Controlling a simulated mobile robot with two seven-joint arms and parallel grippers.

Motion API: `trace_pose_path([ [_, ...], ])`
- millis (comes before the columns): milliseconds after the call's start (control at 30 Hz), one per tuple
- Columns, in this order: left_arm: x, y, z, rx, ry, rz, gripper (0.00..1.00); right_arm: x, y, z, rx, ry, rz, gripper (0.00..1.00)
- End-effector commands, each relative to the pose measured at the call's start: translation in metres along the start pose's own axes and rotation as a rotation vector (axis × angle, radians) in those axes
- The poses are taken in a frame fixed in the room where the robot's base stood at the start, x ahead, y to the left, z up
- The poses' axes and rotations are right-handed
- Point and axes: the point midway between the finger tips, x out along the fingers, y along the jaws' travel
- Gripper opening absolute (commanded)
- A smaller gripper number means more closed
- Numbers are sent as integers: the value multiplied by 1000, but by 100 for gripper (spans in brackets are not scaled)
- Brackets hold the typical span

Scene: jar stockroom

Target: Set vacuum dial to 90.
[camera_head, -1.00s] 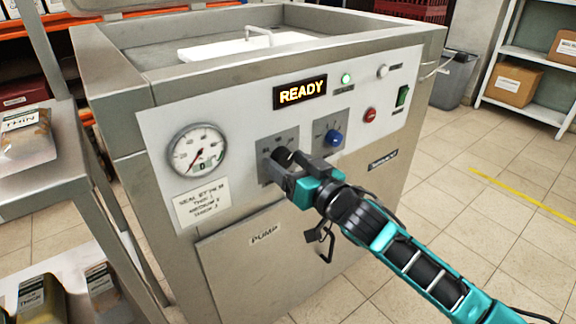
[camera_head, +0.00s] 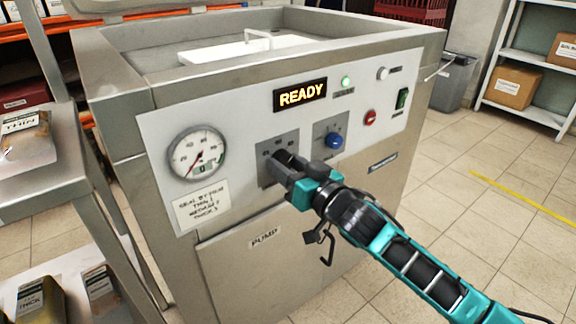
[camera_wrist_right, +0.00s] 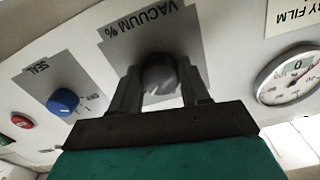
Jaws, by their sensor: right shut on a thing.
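The vacuum dial (camera_wrist_right: 158,76) is a dark round knob on a grey plate labelled "VACUUM %", on the machine's white front panel. In the wrist view it sits between the two fingers of my right gripper (camera_wrist_right: 160,92). In the head view my right gripper (camera_head: 284,168) reaches the plate and is shut on the dial, hiding most of it and part of its scale. I cannot read the dial's setting. The round gauge (camera_head: 198,154) left of it has its needle at the low end, near 0. My left gripper is not in view.
The blue seal knob (camera_head: 333,140) is close to the right of my gripper. A red button (camera_head: 370,117) and a green switch (camera_head: 402,97) are further right. The display (camera_head: 300,95) above reads "READY". A metal shelf (camera_head: 60,165) with packets stands at left.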

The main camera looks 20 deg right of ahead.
Motion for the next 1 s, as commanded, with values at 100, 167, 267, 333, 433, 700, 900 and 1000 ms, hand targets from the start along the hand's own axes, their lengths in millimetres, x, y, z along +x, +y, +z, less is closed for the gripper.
trace_pose_path([
  [100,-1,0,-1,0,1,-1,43,0,0,0,-7,0,-1,15],
  [167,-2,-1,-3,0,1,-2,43,0,0,-1,-18,0,-1,15],
  [267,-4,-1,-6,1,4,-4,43,0,0,-1,-47,-1,-1,15],
  [333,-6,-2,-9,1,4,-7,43,0,0,-2,-78,-2,0,15],
  [433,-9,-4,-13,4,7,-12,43,0,0,-3,-142,-1,0,15],
  [700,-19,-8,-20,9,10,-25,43,0,0,-4,-373,-2,0,15],
  [900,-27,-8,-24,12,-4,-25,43,0,1,-3,-550,-2,1,15],
  [1000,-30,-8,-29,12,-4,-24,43,0,0,-3,-628,0,0,15],
])
